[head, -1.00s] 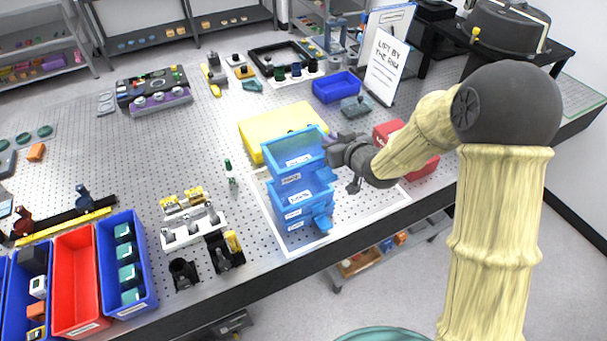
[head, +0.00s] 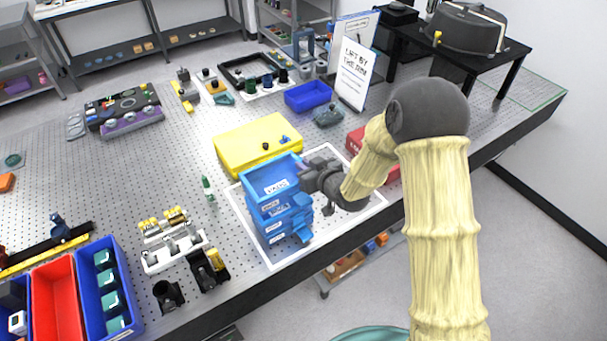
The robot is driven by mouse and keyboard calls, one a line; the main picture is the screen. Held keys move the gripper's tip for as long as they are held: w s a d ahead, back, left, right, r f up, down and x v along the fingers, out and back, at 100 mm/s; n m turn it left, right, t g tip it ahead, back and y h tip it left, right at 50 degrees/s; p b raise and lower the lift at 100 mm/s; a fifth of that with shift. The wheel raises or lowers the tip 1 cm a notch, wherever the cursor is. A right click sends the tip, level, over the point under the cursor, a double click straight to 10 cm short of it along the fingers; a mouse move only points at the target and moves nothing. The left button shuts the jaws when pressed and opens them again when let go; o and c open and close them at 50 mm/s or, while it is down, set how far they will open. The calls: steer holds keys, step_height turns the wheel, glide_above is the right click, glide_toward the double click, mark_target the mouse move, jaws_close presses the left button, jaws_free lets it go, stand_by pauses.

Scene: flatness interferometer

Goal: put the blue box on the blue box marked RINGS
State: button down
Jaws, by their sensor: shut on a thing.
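My gripper (head: 306,173) is shut on the right rim of an open-topped, labelled blue box (head: 258,183). I hold this box level above a stack of labelled blue boxes (head: 268,228) on the white-outlined area of the bench. The held box is in line with the stack and very close to its top; I cannot tell whether they touch. The labels are too small to read surely, so I cannot tell which box is marked RINGS. A blue tab or handle sticks out at the stack's lower right. The stack's top opening is hidden by the held box.
A yellow case (head: 232,150) lies right behind the stack, and a red box (head: 355,140) is behind my gripper. A sign (head: 354,72) about lifting by the rim stands farther back. Optical mounts (head: 175,245) and blue and red bins (head: 55,305) are at left.

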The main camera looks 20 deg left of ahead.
steer(key=shift+f+p, duration=0.8)
steer(key=shift+f, duration=1.25)
steer(key=c, duration=1.5)
jaws_free()
steer(key=b+v, duration=0.4)
steer(key=v, duration=0.8)
steer(key=shift+w, duration=0.15)
